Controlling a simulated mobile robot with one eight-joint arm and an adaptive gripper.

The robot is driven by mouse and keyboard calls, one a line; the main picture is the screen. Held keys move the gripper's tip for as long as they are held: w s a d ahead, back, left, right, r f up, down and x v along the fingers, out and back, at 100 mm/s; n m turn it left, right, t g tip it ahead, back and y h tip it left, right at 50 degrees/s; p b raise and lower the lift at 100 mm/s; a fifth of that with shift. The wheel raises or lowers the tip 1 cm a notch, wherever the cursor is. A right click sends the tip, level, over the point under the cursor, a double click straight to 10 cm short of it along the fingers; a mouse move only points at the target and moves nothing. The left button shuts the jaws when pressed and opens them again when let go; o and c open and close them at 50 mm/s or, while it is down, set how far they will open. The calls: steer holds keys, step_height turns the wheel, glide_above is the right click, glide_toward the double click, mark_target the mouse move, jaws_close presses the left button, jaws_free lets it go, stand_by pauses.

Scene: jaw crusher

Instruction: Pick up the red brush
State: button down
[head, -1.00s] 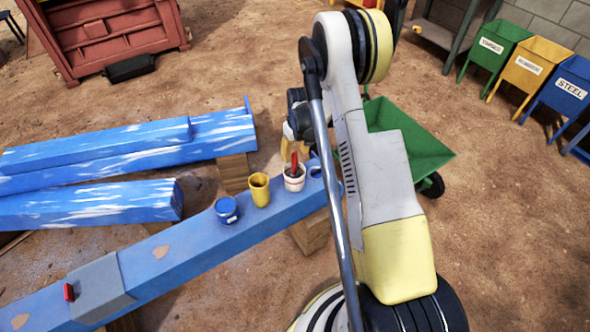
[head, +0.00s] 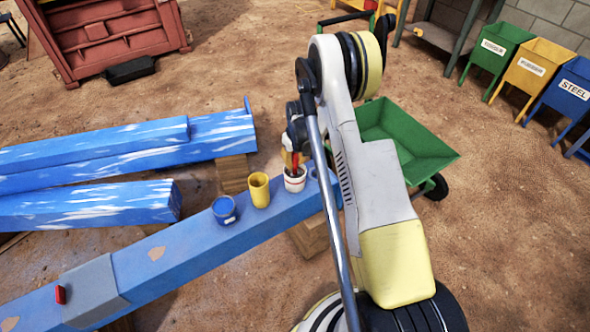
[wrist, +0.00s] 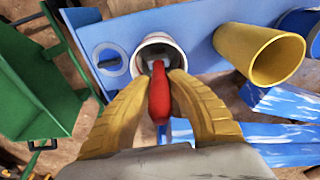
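The red brush (wrist: 159,92) stands handle-up in a white cup (head: 295,183) on the blue beam (head: 184,249). The brush also shows in the head view (head: 295,163), partly covered by my gripper. My gripper (wrist: 161,84) is open, its two yellow fingers on either side of the red handle. Narrow gaps seem to show between fingers and handle. The brush's lower end sits inside the cup (wrist: 161,43), where its tip is hard to make out.
A yellow cup (head: 259,190) and a blue cup (head: 224,210) stand on the beam beside the white one. A green cart (head: 425,155) is behind my arm. More blue beams (head: 95,205) lie at left. Labelled bins (head: 527,68) stand at the back right.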

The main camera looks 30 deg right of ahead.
steer(key=shift+r, duration=0.1)
step_height(320, 180, up, 10)
steer(key=p, duration=0.4)
stand_by(0.5)
